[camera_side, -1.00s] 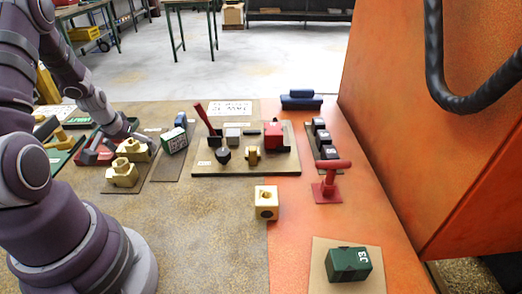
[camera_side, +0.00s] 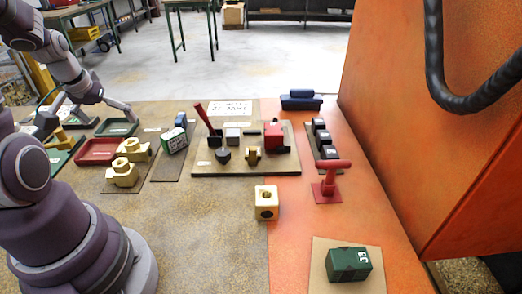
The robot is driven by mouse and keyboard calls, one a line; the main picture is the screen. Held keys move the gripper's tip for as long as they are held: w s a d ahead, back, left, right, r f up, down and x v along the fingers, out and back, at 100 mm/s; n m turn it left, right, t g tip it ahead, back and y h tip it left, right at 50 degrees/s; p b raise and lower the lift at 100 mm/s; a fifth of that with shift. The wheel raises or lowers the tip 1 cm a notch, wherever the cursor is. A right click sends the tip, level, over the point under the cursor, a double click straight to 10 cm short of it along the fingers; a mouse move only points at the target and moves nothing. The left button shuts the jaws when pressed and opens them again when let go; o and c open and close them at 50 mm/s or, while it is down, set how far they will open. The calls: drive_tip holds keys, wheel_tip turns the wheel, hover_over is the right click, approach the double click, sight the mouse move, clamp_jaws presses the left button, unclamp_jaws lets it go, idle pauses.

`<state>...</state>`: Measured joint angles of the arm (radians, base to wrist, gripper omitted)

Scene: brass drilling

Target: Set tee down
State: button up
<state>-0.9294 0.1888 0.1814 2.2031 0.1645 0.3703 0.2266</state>
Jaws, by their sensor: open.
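Brass-coloured fittings stand on a brown mat left of centre: a nearer one (camera_side: 122,173) and a farther one (camera_side: 133,150), close together. I cannot tell for sure which is the tee. My gripper (camera_side: 127,112) is small and far off at the upper left, beyond the fittings and above the green tray's far side. It is open, and I see nothing held in it. The red tray (camera_side: 97,151) and the green tray (camera_side: 117,128) look empty.
A brown board (camera_side: 240,167) at centre carries a red-handled tool, a red block and small parts. A cream block with holes (camera_side: 266,203) stands nearer. On the orange side are a red T-handled stand (camera_side: 329,180) and a green block (camera_side: 348,263).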

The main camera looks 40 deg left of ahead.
drive_tip(key=w+d+r+m+t+h, duration=0.1)
drive_tip(key=w+d+r+m, duration=0.2)
drive_tip(key=d, duration=0.4)
drive_tip(key=w+d+r+m+t+h, duration=0.1)
drive_tip(key=w+d+r+m, duration=0.1)
drive_tip(key=d+r, duration=0.35)
drive_tip(key=s+d+m+h, duration=0.1)
drive_tip(key=s+d+m, duration=0.2)
drive_tip(key=d, duration=0.7)
drive_tip(key=shift+s+d+r+m, duration=0.15)
drive_tip(key=shift+s+r+m, duration=0.1)
drive_tip(key=shift+m, duration=0.25)
